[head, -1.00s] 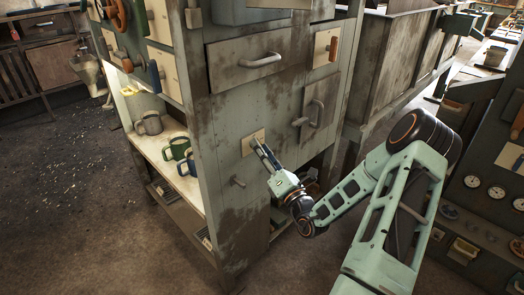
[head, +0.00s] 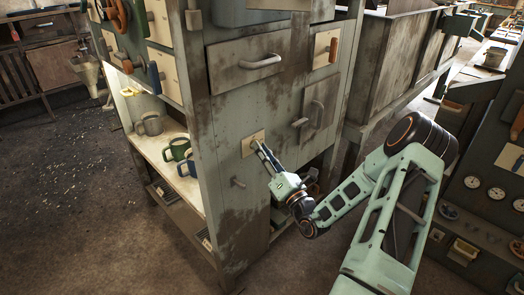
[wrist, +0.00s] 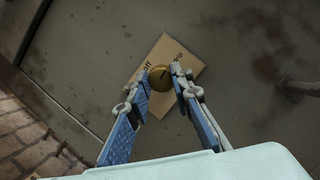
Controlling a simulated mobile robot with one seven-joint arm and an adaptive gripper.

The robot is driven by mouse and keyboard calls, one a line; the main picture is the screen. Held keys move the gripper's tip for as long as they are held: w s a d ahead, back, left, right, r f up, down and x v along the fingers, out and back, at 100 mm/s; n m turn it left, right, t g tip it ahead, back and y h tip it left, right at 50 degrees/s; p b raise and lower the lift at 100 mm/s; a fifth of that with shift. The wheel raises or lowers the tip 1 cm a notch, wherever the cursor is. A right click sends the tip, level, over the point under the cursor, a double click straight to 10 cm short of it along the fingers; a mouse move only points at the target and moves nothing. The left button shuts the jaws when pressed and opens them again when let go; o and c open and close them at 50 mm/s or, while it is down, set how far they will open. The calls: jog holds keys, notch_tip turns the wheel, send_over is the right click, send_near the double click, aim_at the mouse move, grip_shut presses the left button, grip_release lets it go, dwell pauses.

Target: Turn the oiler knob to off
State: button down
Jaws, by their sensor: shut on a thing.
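The oiler knob (wrist: 160,77) is a small round brass knob in the wrist view. It sits on a tan plate (wrist: 183,57) marked "off" to the left and a word ending in "ip" to the right. A dark mark on the knob seems to point up toward the right-hand word. My gripper (wrist: 161,74) is shut on the knob, one finger at each side. In the head view the plate (head: 247,142) is on the cabinet's front, with my gripper (head: 259,146) against it; the knob is hidden there by the fingers.
The plate is on a worn grey cabinet (head: 225,120). A drawer with a pale handle (head: 260,61) is above, a door handle (head: 317,112) to the right, and a small peg (head: 238,182) below left. Mugs (head: 176,149) stand on an open shelf to the left.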

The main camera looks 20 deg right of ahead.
jog(key=shift+d+n+g+y+b, duration=0.2)
jog(key=shift+n+g+y, duration=0.95)
jog(key=shift+n, duration=2.65)
jog(key=shift+d+n+g+y+b, duration=0.1)
jog(key=shift+n+g+y+b, duration=0.2)
jog(key=shift+n+y, duration=2.55)
jog(key=shift+d+n+g+y+b, duration=0.15)
jog(key=shift+n+g+y, duration=0.55)
jog(key=shift+n, duration=4.05)
jog(key=shift+a, duration=0.1)
jog(key=c, duration=1.7)
grip_release()
jog(key=v, duration=1.2)
jog(key=shift+r, duration=0.2)
